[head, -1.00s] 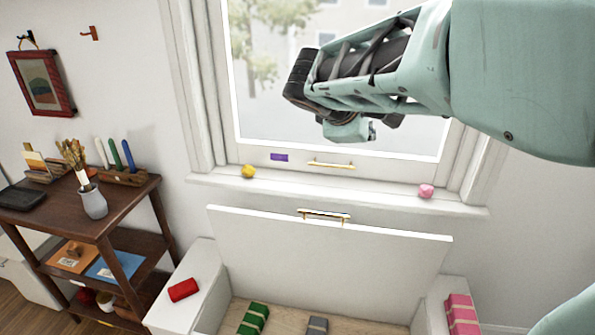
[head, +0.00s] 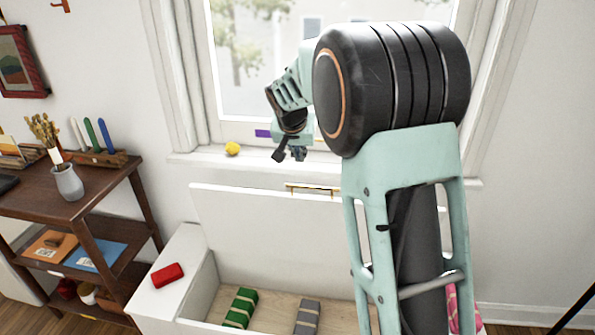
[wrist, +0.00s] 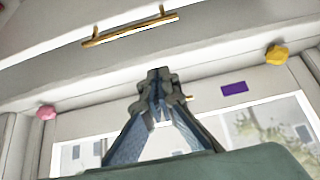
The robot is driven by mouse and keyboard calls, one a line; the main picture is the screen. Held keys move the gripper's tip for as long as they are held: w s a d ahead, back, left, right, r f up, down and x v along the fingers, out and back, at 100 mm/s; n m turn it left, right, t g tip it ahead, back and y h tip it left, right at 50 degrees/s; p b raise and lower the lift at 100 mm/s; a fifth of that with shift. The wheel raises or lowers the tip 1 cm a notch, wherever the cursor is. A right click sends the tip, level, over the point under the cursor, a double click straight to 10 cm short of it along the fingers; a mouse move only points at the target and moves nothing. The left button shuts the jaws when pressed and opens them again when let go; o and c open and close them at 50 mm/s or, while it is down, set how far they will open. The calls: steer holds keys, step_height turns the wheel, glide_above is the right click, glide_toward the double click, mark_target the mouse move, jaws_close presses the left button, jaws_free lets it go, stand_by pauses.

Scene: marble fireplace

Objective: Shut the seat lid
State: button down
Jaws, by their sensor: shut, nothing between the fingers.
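The white seat lid (head: 262,222) stands raised, nearly upright, at the back of the open window seat. Its gold handle (head: 305,187) is at the top edge. The handle also shows in the wrist view (wrist: 130,26). My gripper (head: 291,155) is in front of the window, just above the lid's top edge in the head view, and does not appear to touch it. In the wrist view my gripper (wrist: 158,76) has its fingers together and empty, apart from the handle. My arm hides the lid's right part.
The open seat box holds a green bundle (head: 241,307) and a grey one (head: 307,316). A red block (head: 168,275) lies on the left seat end. A yellow lump (head: 232,149) sits on the window sill (head: 200,160). A dark wooden shelf (head: 85,195) stands at left.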

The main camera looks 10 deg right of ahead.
steer(key=f, duration=0.2)
steer(key=w+f+b, duration=0.1)
steer(key=f, duration=0.2)
steer(key=w+f, duration=0.1)
steer(key=f, duration=0.2)
steer(key=shift+w+d+f, duration=0.2)
steer(key=shift+d, duration=0.2)
steer(key=shift+s+a+f, duration=0.1)
steer(key=shift+s+f, duration=0.1)
steer(key=shift+s, duration=0.25)
steer(key=shift+s+f+b, duration=0.1)
steer(key=shift+b, duration=0.3)
